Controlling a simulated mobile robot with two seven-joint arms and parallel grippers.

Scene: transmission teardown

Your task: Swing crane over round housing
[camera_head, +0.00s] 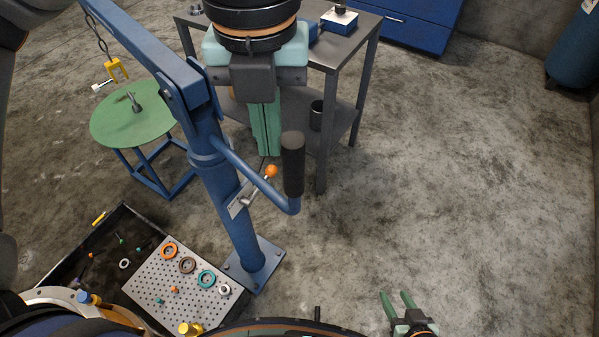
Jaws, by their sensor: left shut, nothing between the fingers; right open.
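The blue crane (225,205) stands on a floor plate. Its boom (145,50) reaches to the upper left, and a yellow hook piece (117,70) hangs on a chain near the round green table. Its bent push bar ends in a black grip (293,165). A pale round flange (70,296), perhaps the round housing, is cut off at the lower left; the boom is not over it. My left gripper (266,150) is shut and empty, pointing down beside the black grip. I cannot tell if they touch. My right gripper (398,303) is open and empty at the bottom.
The green round table (125,122) stands left of the crane. A dark tray (70,262) and a perforated plate (150,282) with rings lie below it. A grey workbench (350,55) stands behind my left gripper. The floor on the right is clear.

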